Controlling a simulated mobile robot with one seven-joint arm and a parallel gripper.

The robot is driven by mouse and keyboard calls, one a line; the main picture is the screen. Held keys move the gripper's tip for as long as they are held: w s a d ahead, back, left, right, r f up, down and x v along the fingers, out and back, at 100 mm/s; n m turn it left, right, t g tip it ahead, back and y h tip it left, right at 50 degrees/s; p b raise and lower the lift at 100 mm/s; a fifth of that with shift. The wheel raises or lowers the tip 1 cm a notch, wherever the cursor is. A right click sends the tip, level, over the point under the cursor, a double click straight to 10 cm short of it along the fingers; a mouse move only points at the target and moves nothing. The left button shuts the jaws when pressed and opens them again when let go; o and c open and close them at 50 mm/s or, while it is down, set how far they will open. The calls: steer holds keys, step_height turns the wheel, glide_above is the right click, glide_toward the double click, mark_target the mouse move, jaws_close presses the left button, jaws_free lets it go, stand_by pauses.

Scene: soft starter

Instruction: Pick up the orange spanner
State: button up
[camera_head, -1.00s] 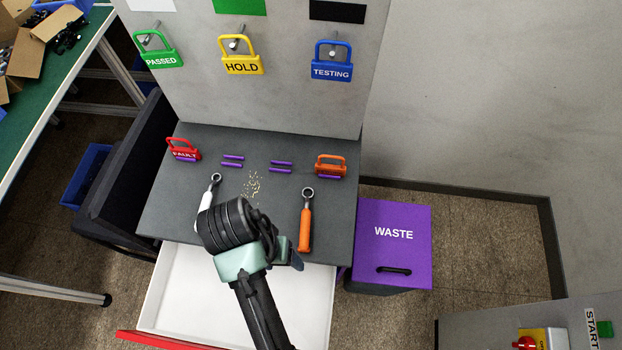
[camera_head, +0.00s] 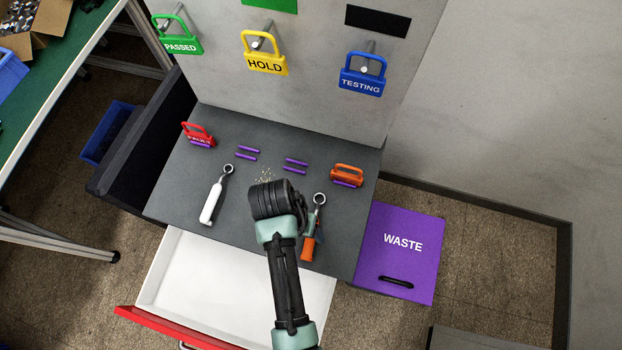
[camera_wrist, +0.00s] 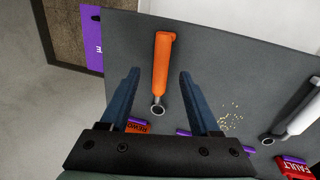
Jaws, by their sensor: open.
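The orange spanner (camera_head: 309,240) lies on the dark grey worktop (camera_head: 240,213), right of centre, with its ring end pointing to the back. In the wrist view the orange spanner (camera_wrist: 161,66) lies between my two blue fingers, its handle pointing up the picture and its ring near the palm. My gripper (camera_wrist: 159,72) is open, with a gap on each side of the spanner. In the head view my arm hides most of the gripper and part of the spanner's left side. I cannot tell the exact height of the fingers above the worktop.
A white spanner (camera_head: 212,203) lies to the left. An open white drawer (camera_head: 230,285) is in front. The purple waste bin (camera_head: 405,245) stands right.

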steer(key=shift+w+d+f+p, duration=0.1)
steer(key=shift+d+f+p, duration=0.05)
steer(key=shift+f, duration=0.7)
steer(key=shift+s+d+f+p, duration=0.1)
steer(key=shift+d+f+p, duration=0.1)
steer(key=shift+f, duration=0.6)
steer(key=shift+w+d+f+p, duration=0.1)
steer(key=shift+f+p, duration=0.05)
steer(key=shift+f, duration=0.7)
jaws_close()
